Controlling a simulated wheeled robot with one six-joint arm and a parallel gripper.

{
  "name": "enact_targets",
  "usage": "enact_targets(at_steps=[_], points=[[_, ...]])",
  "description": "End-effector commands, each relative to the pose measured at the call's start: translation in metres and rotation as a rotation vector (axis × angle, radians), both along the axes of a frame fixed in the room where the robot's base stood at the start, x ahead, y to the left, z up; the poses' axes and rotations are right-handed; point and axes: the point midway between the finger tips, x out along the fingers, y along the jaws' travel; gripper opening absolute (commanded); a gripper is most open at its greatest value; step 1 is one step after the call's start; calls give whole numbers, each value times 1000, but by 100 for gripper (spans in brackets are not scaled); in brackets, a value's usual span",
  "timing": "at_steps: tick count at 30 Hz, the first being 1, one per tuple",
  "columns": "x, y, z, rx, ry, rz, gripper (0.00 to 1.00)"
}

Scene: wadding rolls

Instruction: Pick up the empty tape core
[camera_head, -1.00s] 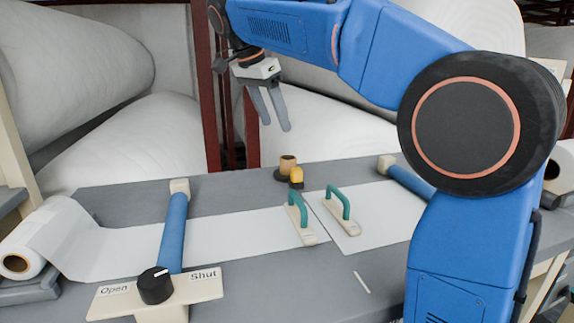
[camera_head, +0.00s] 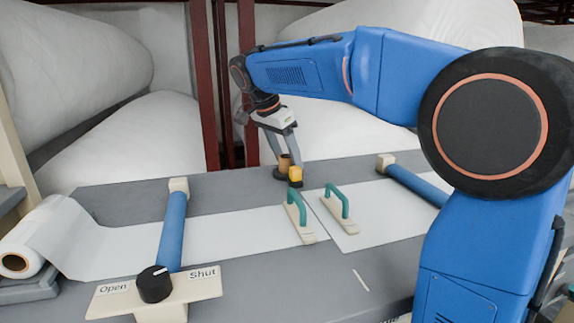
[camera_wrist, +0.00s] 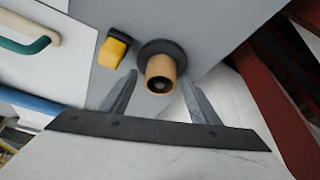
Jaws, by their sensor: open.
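The empty tape core (camera_head: 285,162) is a small tan tube standing upright on a dark round base (camera_head: 279,174) at the back of the table. In the wrist view the core (camera_wrist: 161,68) shows its open end, with the dark base (camera_wrist: 176,50) behind it. My gripper (camera_head: 286,154) is open at the core, its fingers partly hiding it in the head view. In the wrist view my gripper (camera_wrist: 162,80) has one finger on each side of the core, with gaps visible between. I cannot tell how deep the fingers reach along it.
A yellow and black object (camera_head: 295,175) stands close beside the core. Two green-handled blocks (camera_head: 299,217) hold down white sheets. A blue roller (camera_head: 174,230) and a dark knob (camera_head: 155,284), pointing towards "Shut", are at left. Large white rolls stand behind.

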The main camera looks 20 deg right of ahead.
Motion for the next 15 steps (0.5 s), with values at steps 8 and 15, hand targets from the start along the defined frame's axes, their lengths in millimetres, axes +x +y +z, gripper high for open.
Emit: enact_targets(at_steps=[8,15], points=[[2,-4,-10,0,0,0,57],[2,-4,-10,0,0,0,23]])
